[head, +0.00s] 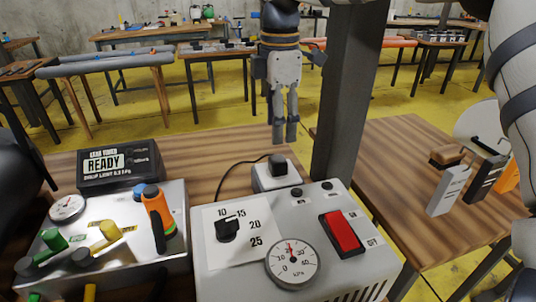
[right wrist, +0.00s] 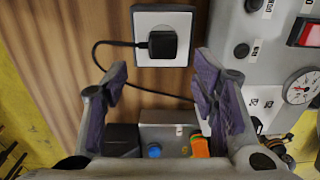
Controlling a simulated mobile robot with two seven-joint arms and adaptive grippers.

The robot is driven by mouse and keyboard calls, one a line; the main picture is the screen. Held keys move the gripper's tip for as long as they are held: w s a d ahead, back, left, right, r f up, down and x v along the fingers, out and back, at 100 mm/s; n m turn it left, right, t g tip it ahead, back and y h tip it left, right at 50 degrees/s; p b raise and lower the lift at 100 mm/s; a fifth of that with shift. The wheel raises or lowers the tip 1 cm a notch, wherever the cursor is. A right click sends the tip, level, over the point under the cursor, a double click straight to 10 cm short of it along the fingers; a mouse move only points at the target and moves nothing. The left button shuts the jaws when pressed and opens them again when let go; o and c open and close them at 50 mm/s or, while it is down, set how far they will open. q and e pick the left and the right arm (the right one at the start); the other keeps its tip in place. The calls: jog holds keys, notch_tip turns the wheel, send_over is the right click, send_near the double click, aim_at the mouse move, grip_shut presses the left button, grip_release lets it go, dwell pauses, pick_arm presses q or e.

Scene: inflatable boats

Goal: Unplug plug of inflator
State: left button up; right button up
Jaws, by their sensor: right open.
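The black plug (head: 277,164) sits in a white socket box (head: 283,182) behind the grey inflator (head: 300,238). A black cable runs left from the plug. The right wrist view shows the plug (right wrist: 163,43) in the square socket (right wrist: 147,61), beyond the fingertips and roughly centred between them. My right gripper (head: 285,134) points down above and slightly behind the plug, apart from it. In the wrist view its two purple-padded fingers (right wrist: 161,75) are spread with nothing between them. My left gripper is out of view.
A metal control box (head: 120,262) with coloured levers and a gauge stands left of the inflator, with a READY display (head: 104,163) behind it. A dark post (head: 346,95) rises close right of my gripper. Bare wood lies left of the socket.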

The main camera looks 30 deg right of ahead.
aim_at(278, 159)
jog(key=shift+s, duration=0.35)
notch_tip(278, 159, down, 7)
jog(key=shift+w+f+b, duration=0.1)
jog(key=shift+f+b, duration=0.1)
jog(key=shift+b, duration=0.15)
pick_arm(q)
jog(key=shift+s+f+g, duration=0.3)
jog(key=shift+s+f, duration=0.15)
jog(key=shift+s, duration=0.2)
pick_arm(e)
jog(key=shift+f, duration=0.75)
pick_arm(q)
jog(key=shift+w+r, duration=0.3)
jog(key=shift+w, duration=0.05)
pick_arm(e)
jog(key=shift+c, duration=0.3)
grip_shut()
jog(key=shift+r+p, duration=0.4)
jog(key=shift+r, duration=0.65)
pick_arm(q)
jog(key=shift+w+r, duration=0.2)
pick_arm(e)
jog(key=shift+r, duration=1.95)
